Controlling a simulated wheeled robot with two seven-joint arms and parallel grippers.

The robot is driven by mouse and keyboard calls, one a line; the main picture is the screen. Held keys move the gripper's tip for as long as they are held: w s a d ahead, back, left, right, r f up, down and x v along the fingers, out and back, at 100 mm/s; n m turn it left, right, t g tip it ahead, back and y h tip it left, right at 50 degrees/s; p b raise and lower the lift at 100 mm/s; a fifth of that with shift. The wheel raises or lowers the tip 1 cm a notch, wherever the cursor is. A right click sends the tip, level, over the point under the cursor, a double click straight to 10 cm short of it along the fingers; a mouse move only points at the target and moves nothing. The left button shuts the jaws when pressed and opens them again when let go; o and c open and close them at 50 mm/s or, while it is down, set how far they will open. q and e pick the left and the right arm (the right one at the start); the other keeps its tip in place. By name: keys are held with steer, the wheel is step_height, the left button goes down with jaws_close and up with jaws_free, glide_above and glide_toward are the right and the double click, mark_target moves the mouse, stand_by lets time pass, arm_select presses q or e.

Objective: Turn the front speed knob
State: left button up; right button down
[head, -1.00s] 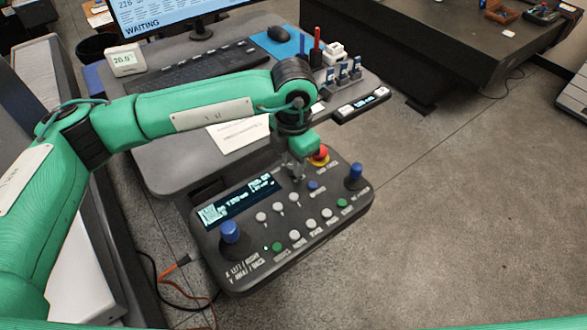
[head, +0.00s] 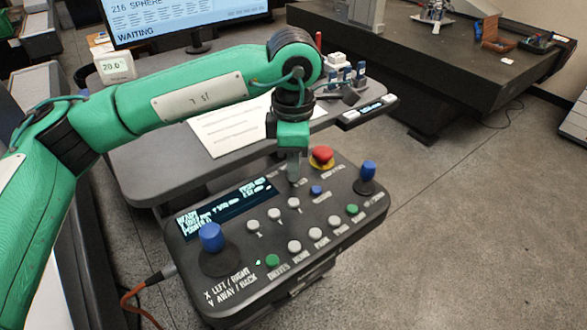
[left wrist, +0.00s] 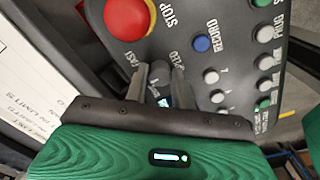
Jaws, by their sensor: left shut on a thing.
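My left gripper (head: 293,177) reaches down onto the box between the display and the red stop button (head: 321,156). In the left wrist view, the fingers (left wrist: 160,84) are shut on a small grey knob (left wrist: 159,71), beside the lettering SPEED and FAST. The fingers hide most of this speed knob, so its pointer direction cannot be read. In the head view it is hidden behind the gripper. My right gripper is not in view.
Blue-topped joysticks stand at the box's left (head: 210,237) and right (head: 367,172). Several white, green and blue buttons lie close in front of the gripper. Paper (head: 228,130) and a monitor (head: 185,18) are on the desk (head: 150,160). Floor to the right is clear.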

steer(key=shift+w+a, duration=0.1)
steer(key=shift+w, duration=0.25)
arm_select(q)
steer(key=o, duration=1)
steer(key=shift+r, duration=0.1)
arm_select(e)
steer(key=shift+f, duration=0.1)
